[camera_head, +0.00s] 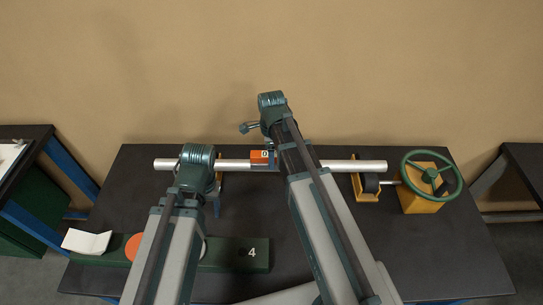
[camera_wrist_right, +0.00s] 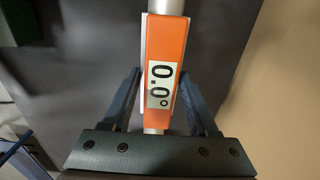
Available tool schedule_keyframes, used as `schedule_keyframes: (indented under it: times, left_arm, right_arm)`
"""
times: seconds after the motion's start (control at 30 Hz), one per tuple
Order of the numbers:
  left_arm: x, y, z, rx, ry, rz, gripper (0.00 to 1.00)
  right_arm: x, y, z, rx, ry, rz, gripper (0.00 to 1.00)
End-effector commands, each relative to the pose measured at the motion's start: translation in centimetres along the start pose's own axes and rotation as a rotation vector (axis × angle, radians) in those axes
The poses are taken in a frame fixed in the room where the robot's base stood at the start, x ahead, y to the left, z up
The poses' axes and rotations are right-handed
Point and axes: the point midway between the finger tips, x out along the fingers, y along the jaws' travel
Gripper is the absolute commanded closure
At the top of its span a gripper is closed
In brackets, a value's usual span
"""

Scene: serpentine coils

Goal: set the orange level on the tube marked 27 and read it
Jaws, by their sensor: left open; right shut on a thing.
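The orange level (camera_head: 260,156) sits along the top of the pale tube (camera_head: 345,166), left of the tube's middle, partly hidden by my right arm. In the right wrist view the level (camera_wrist_right: 168,40) lies in line with the tube (camera_wrist_right: 166,6), and its display reads 0.0°. My right gripper (camera_wrist_right: 162,74) is shut on the level, one blue finger at each side. My left gripper (camera_head: 215,203) is open and empty, just in front of the tube's left part, mostly hidden by its own wrist. No number 27 is visible on the tube.
The tube rests on orange supports, with a roller (camera_head: 370,184) and a green handwheel (camera_head: 432,174) on a yellow box at right. The table's right front is clear.

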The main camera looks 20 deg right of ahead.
Motion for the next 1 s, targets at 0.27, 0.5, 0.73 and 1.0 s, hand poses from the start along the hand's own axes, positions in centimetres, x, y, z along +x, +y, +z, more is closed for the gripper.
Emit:
schedule_keyframes:
  times: [0.27, 0.5, 0.73, 1.0]
  left_arm:
    - [0.0, 0.0, 0.0, 0.0, 0.0, 0.0, 0.42]
    - [0.0, 0.0, 0.0, 0.0, 0.0, 0.0, 0.42]
    - [0.0, 0.0, 0.0, 0.0, 0.0, 0.0, 0.42]
    - [0.0, 0.0, 0.0, 0.0, 0.0, 0.0, 0.42]
  right_arm:
    - [0.0, 0.0, 0.0, 0.0, 0.0, 0.0, 0.19]
    - [0.0, 0.0, 0.0, 0.0, 0.0, 0.0, 0.05]
    - [0.0, 0.0, 0.0, 0.0, 0.0, 0.0, 0.05]
    - [0.0, 0.0, 0.0, 0.0, 0.0, 0.0, 0.05]
